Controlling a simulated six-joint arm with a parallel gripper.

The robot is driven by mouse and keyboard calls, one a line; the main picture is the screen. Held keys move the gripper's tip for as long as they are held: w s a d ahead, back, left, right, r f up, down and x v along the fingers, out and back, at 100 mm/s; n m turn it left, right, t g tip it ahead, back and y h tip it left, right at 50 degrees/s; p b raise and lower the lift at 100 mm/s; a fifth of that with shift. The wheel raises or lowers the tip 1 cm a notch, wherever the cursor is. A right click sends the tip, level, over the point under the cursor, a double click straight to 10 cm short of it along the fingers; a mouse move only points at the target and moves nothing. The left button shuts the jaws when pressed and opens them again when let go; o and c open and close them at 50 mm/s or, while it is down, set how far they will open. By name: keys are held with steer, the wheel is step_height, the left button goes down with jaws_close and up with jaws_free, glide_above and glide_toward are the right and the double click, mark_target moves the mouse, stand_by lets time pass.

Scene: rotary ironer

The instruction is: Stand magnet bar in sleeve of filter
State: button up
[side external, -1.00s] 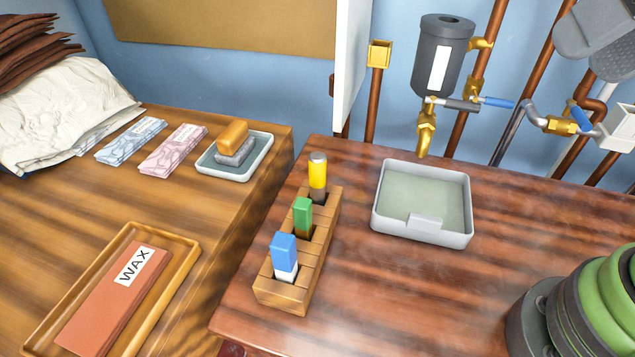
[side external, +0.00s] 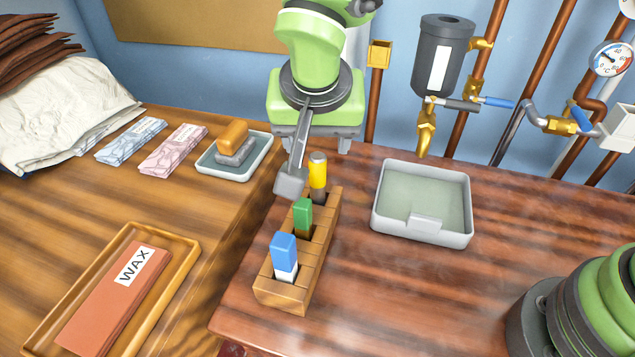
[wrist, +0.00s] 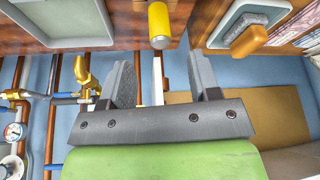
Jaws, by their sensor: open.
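The likely magnet bar, a yellow cylinder with a silver-grey top (side external: 318,172), stands upright in the far slot of a wooden block (side external: 288,290). It also shows at the top of the wrist view (wrist: 158,20). My gripper (side external: 316,146) points down just behind and above it in the side view. Its fingers are apart and empty; the wrist view also shows my gripper (wrist: 160,62) with a clear gap between them. The filter looks to be the dark grey cylinder (side external: 436,90) on the wall pipes, with a round opening on top; its inside is hidden.
A green-topped piece (side external: 303,215) and a blue-and-white piece (side external: 284,250) stand in the same block. A grey tray (side external: 455,238) lies right of it, below a brass tap (side external: 426,135). Bare wood lies between block and tray.

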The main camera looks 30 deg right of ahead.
mark_target(317, 169)
steer(key=x, duration=0.9)
steer(key=shift+f, duration=0.15)
jaws_close()
step_height(317, 169, up, 10)
steer(key=shift+f, duration=0.15)
steer(key=shift+d+r, duration=0.1)
steer(key=shift+r, duration=0.2)
steer(key=d+r+n+y, duration=0.1)
steer(key=d+r, duration=0.8)
steer(key=d, duration=0.3)
steer(key=d+r+n, duration=0.2)
steer(key=d+r, duration=0.6)
steer(key=d, duration=0.3)
steer(key=shift+w+d+r+m+h, duration=0.2)
steer(key=shift+w+d+m, duration=0.3)
steer(key=shift+w, duration=0.3)
steer(key=shift+w+d+r+m+h, duration=0.2)
steer(key=shift+w+d+m, duration=0.3)
steer(key=shift+w, duration=0.3)
steer(key=shift+w+d+r+m+h, duration=0.1)
steer(key=shift+w+d+r+m, duration=0.1)
steer(key=shift+w+d+m, duration=0.45)
